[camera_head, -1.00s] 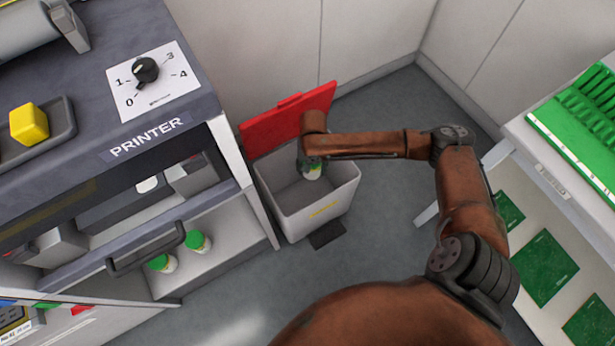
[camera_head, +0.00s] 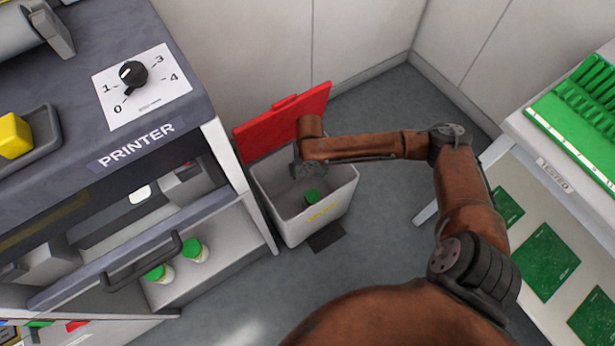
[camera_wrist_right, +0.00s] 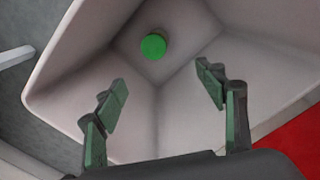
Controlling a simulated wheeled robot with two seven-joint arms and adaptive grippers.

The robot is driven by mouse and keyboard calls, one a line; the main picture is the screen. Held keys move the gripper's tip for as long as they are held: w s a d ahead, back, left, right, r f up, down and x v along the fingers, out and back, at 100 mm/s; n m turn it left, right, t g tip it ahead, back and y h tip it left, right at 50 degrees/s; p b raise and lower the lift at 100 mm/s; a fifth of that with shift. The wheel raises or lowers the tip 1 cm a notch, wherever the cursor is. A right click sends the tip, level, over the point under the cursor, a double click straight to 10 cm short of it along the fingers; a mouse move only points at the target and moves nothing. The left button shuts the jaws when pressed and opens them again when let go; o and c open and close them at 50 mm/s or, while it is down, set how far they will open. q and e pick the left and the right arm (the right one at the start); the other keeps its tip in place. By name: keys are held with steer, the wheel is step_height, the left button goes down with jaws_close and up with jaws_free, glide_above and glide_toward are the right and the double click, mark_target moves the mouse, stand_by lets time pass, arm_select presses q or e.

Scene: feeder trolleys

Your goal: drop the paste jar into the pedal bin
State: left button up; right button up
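The paste jar (camera_head: 311,196) with its green lid is inside the pedal bin (camera_head: 277,207), low down towards the bottom. In the right wrist view the jar's green lid (camera_wrist_right: 153,46) shows near an inner corner of the bin (camera_wrist_right: 80,75), apart from the fingers. The bin's red lid (camera_head: 283,121) stands open behind it. My right gripper (camera_wrist_right: 164,95) is open and empty over the bin's mouth; in the head view the right gripper (camera_head: 309,168) is partly hidden by its own wrist. My left gripper is not in view.
The printer cabinet (camera_head: 140,150) stands left of the bin. Two more green-lidded jars (camera_head: 194,250) (camera_head: 160,273) are on its lower shelf. A white rack with green boards (camera_head: 545,262) is at the right. Grey floor lies between.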

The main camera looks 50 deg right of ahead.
steer(key=shift+f, duration=0.1)
step_height(320, 180, up, 12)
stand_by(0.6)
stand_by(0.4)
